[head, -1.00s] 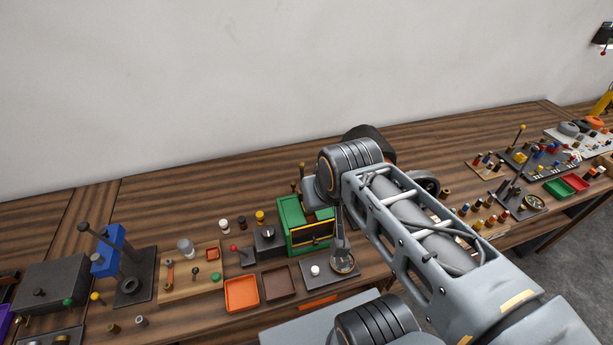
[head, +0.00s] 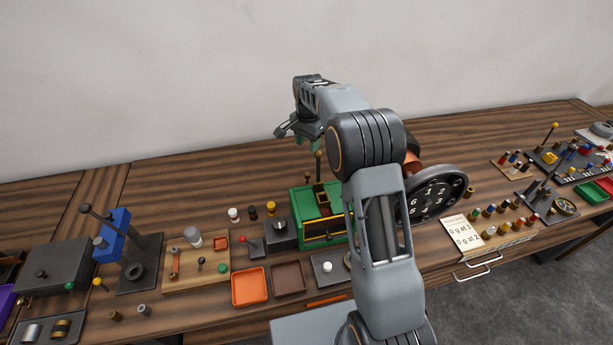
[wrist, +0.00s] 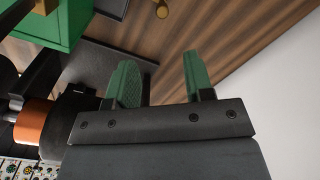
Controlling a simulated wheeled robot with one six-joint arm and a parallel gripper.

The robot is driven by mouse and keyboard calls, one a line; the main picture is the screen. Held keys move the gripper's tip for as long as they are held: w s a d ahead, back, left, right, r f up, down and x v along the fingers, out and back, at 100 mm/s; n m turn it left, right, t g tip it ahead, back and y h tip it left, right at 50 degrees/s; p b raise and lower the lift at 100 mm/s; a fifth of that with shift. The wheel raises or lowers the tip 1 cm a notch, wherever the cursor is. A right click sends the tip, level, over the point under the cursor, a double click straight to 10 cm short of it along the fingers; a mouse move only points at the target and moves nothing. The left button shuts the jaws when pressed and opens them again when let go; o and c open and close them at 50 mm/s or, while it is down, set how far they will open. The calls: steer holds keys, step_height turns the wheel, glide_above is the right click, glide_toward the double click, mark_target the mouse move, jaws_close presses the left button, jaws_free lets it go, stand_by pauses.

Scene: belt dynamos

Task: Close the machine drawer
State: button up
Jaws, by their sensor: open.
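The green machine (head: 308,203) stands on the workbench in the middle of the head view. Its front has a yellow-edged face; the frames do not clearly show how far its drawer is out. Part of its right side is hidden behind my arm. A green body with a yellow strip, likely the same machine (wrist: 50,28), shows at the upper left of the wrist view. My gripper (head: 312,142) is above and behind the machine, apart from it. In the wrist view its two green fingers (wrist: 157,85) are spread and empty.
A dark numbered wheel (head: 436,196) stands right of my arm. Orange (head: 249,300) and brown (head: 288,291) trays lie in front of the machine. A lever block (head: 250,249) and knobs stand to its left. Bare bench lies behind it.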

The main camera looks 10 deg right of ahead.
mark_target(307, 174)
steer(key=f+p, duration=0.1)
steer(key=f, duration=0.4)
steer(key=f+p, duration=0.1)
steer(key=f, duration=0.4)
steer(key=f+p, duration=0.1)
steer(key=f, duration=0.4)
steer(key=shift+w, duration=0.25)
jaws_close()
